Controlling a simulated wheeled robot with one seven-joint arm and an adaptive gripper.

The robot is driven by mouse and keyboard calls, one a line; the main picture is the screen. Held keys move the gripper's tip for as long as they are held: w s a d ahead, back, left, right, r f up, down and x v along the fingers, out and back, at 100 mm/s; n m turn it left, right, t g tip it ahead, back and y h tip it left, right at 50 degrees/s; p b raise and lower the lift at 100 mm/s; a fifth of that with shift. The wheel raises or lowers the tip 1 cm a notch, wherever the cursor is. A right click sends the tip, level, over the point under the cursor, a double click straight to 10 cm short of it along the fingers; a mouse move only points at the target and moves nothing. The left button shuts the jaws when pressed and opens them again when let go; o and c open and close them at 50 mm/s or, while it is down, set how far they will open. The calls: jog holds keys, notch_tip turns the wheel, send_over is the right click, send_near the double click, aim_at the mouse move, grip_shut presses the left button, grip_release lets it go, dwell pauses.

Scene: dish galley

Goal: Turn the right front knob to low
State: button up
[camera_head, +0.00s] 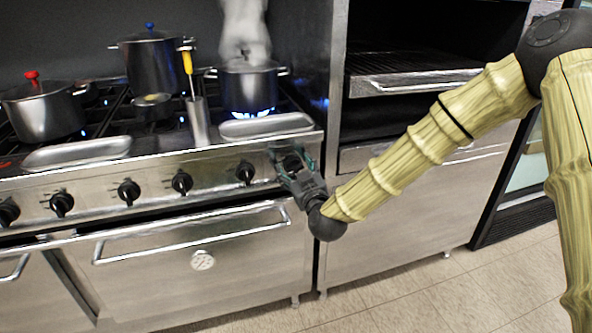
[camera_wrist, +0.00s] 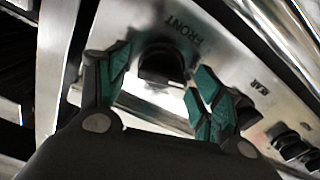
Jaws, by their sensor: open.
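The right front knob (camera_wrist: 162,62) is black and sits between my gripper's fingers in the wrist view, just below the word FRONT on the steel panel. In the head view it is the rightmost knob (camera_head: 292,162), partly covered by my gripper (camera_head: 287,163). My gripper (camera_wrist: 161,68) is open, its green-padded fingers on either side of the knob; I cannot tell whether they touch it. Blue flame (camera_head: 250,113) burns under the steaming right pot (camera_head: 250,88).
The knob marked REAR (camera_wrist: 245,110) is close beside my right finger in the wrist view. More knobs (camera_head: 182,182) line the panel to the left. An oven handle (camera_head: 200,240) runs below. A pot with a blue knob (camera_head: 150,65) and one with a red knob (camera_head: 42,112) stand on the stove.

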jog(key=shift+w+a, duration=0.1)
jog(key=shift+w, duration=0.1)
jog(key=c, duration=1)
jog(key=shift+c, duration=0.2)
jog(key=shift+m, duration=0.4)
jog(key=m, duration=0.2)
jog(key=shift+m, duration=0.4)
jog(key=m, duration=0.3)
jog(key=shift+d+m, duration=0.2)
jog(key=shift+m, duration=0.1)
jog(key=m, duration=0.6)
jog(key=shift+w+d, duration=0.1)
jog(key=shift+m+b, duration=0.3)
jog(key=shift+m, duration=0.1)
